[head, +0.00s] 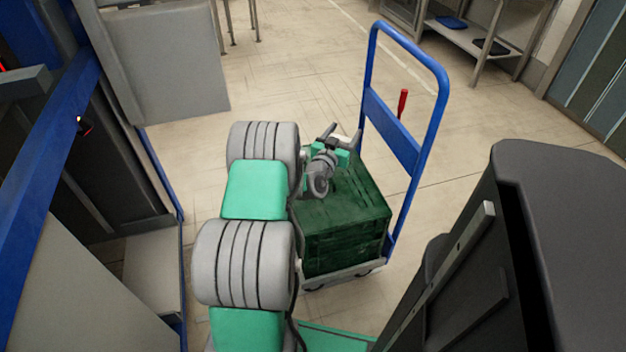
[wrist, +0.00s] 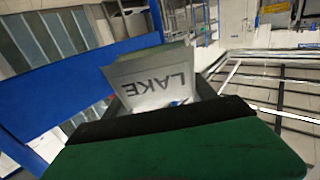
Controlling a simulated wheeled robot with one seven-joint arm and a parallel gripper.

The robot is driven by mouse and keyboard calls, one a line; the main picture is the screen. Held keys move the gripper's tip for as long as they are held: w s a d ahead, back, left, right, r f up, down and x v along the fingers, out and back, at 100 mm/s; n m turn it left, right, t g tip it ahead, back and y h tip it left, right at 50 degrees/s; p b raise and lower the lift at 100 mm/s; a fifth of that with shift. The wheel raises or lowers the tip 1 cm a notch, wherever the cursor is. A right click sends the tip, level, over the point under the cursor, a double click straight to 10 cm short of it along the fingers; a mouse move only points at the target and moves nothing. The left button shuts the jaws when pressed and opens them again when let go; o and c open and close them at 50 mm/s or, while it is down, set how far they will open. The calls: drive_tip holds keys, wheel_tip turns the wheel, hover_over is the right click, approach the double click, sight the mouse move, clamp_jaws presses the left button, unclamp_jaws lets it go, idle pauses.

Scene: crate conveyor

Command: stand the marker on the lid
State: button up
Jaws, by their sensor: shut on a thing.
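The marker is a pale card-like piece (wrist: 150,85) lettered LAKE, which reads upside down in the wrist view. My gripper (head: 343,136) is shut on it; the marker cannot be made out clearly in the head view. The lid is the dark green top (head: 345,200) of the crate on the trolley. My gripper is over the far part of the lid in the head view, and the wrist hides some of it. Whether the marker touches the lid cannot be told.
The trolley's blue handle frame (head: 440,105) rises just right of my gripper; its blue panel fills the left of the wrist view (wrist: 70,85). A red stick-like thing (head: 403,103) shows behind the frame. A metal shelf (head: 470,38) stands at the back. Open floor lies beyond the trolley.

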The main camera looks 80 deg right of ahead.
drive_tip(key=w+a+r+n+t+b, duration=0.25)
drive_tip(key=w+r+b, duration=0.25)
drive_tip(key=w+r, duration=0.45)
drive_tip(key=w+a+f+n+t, duration=0.1)
drive_tip(key=a+f+t, duration=0.1)
drive_tip(key=a+f, duration=0.5)
drive_tip(key=a+f+n+t, duration=0.1)
drive_tip(key=a+f+t, duration=0.15)
drive_tip(key=a, duration=0.75)
drive_tip(key=shift+m+g, duration=0.25)
drive_tip(key=shift+g, duration=0.05)
drive_tip(key=w+d+f+b, duration=0.1)
drive_tip(key=d+f, duration=0.2)
drive_tip(key=d, duration=0.1)
drive_tip(key=w+d+f+b, duration=0.1)
drive_tip(key=w+d+f, duration=0.1)
drive_tip(key=d+f, duration=0.2)
drive_tip(key=w+d+f+b, duration=0.1)
drive_tip(key=d+f+b, duration=0.1)
drive_tip(key=d, duration=0.3)
drive_tip(key=shift+w+f, duration=0.3)
drive_tip(key=shift+f, duration=0.5)
drive_tip(key=shift+d+f+b, duration=0.2)
drive_tip(key=shift+f+b, duration=0.85)
drive_tip(key=shift+f, duration=0.8)
drive_tip(key=o, duration=1.4)
drive_tip(key=shift+c, duration=0.2)
